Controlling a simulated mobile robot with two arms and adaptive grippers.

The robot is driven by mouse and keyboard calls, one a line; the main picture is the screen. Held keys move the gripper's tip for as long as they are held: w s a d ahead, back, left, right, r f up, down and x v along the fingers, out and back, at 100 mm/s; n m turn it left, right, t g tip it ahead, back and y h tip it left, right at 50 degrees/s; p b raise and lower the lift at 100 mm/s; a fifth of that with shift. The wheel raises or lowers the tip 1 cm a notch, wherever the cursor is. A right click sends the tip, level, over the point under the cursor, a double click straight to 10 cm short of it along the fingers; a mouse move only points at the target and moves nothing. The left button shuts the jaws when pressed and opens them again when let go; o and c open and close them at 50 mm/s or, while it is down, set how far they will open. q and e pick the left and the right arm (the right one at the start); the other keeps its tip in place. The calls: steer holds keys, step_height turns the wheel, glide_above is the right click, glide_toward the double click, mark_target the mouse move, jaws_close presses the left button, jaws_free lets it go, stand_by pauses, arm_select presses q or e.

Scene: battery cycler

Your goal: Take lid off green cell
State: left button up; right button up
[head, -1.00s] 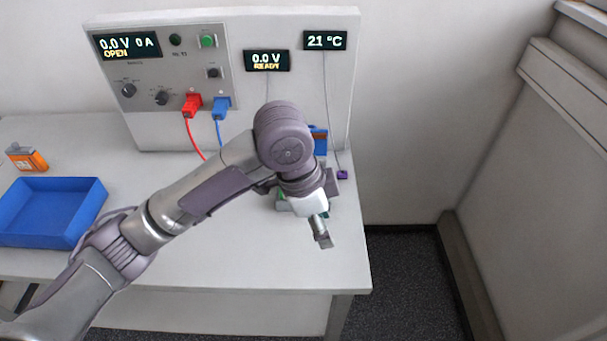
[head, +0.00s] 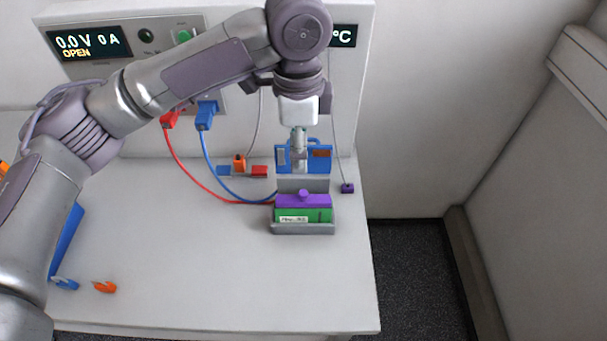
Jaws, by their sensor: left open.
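The green cell (head: 318,215) with a white label stands in a grey holder (head: 303,229) near the right end of the bench. A purple lid (head: 290,201) with a small round knob sits on top of the cell. My left gripper (head: 299,166) points down above and behind the lid in the head view, apart from the knob. It is open and appears empty. Its fingers overlap a blue part behind the cell, so their exact spacing is hard to see. My right gripper is out of view.
The blue part (head: 318,166) stands behind the cell. Red and blue leads run from the panel (head: 60,72) toward the holder. A purple piece (head: 347,188) on a cable lies to the right. Blue and orange clips (head: 105,287) lie at front left. The bench middle is clear.

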arm_select(q)
steer(key=f, duration=0.2)
steer(key=p, duration=0.1)
glide_above(303, 193)
steer(key=f, duration=0.5)
steer(key=shift+s+a+f, duration=0.1)
steer(key=shift+s+a, duration=0.1)
steer(key=shift+a, duration=0.15)
steer(key=shift+w+f, duration=0.1)
steer(key=shift+f, duration=0.5)
steer(key=f, duration=0.1)
steer(key=f+p, duration=0.1)
steer(key=f, duration=0.1)
steer(key=f+p, duration=0.1)
steer(key=shift+w+d+f, duration=0.1)
steer(key=shift+d+f, duration=0.05)
steer(key=shift+d, duration=0.2)
steer(key=shift+f, duration=0.35)
steer(key=shift+c, duration=0.3)
steer(key=c, duration=0.9)
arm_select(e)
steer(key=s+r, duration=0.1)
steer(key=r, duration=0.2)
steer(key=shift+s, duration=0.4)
